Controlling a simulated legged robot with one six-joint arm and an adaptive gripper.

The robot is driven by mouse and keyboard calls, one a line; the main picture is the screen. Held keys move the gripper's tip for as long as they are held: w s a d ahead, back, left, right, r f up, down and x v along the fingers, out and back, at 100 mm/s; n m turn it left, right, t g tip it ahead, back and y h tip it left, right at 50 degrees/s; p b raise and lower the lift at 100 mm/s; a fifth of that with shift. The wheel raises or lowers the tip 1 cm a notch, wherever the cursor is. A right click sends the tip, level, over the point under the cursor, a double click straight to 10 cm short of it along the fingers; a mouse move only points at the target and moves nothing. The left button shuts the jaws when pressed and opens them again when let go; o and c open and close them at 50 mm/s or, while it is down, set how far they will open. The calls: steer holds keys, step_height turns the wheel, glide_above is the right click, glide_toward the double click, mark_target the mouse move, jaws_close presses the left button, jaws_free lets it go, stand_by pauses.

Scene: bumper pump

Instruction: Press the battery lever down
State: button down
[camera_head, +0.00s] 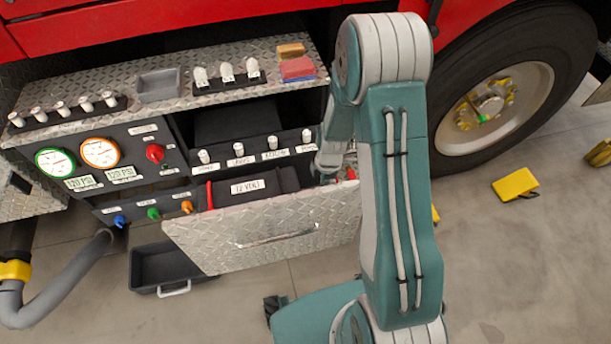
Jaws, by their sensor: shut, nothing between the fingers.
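An open diamond-plate drawer (240,228) juts out below the pump panel and holds a dark battery box (285,180) labelled "12 VOLT". A red upright piece (209,195) stands at the box's left, and a small red piece (351,173) shows at the drawer's right end. I cannot tell which part is the battery lever. A row of white-tipped levers (238,149) with labels too small to read stands behind the box. My gripper (325,180) is shut and empty at the right end of the box, small and partly hidden; contact cannot be told.
Gauges (55,161) and a red knob (155,153) are on the left panel. More white switches (227,72) and coloured blocks (297,69) sit on the upper ledge. A black tray (160,268) and yellow chock (515,183) lie on the floor. A wheel (505,100) stands right.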

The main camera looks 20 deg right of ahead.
steer(key=shift+d+f, duration=0.3)
steer(key=shift+f, duration=0.2)
steer(key=shift+d+f, duration=0.35)
steer(key=shift+s+f, duration=0.1)
steer(key=shift+f, duration=0.05)
steer(key=shift+a, duration=0.1)
